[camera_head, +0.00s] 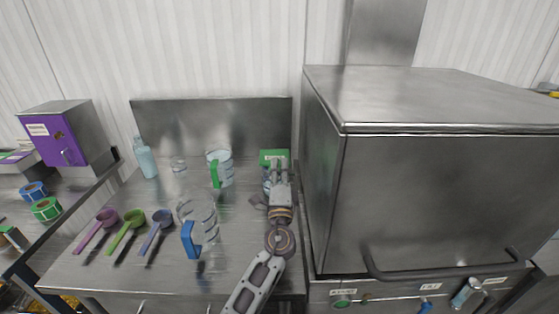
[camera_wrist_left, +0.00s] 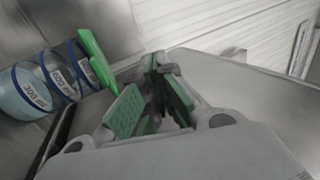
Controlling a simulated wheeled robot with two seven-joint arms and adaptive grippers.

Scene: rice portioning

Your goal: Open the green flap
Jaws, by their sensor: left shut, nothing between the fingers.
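The green flap (camera_head: 265,155), with a white label, is at the back right of the steel table, against the backsplash beside the large steel machine. My left gripper (camera_head: 280,170) reaches up to it and covers its lower part. The gripper is shut and empty, its fingertips at or just in front of the flap; I cannot tell whether they touch. In the left wrist view my gripper (camera_wrist_left: 158,92) shows its green pads, and I cannot make out the flap there. The flap looks closed, though its lower edge is hidden. My right gripper is not in view.
A jug with a green handle (camera_head: 214,174) stands just left of my gripper; it also shows in the left wrist view (camera_wrist_left: 38,92). A blue-handled jug (camera_head: 190,240) is nearer. Purple, green and blue scoops lie at left. The steel machine (camera_head: 430,200) blocks the right side.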

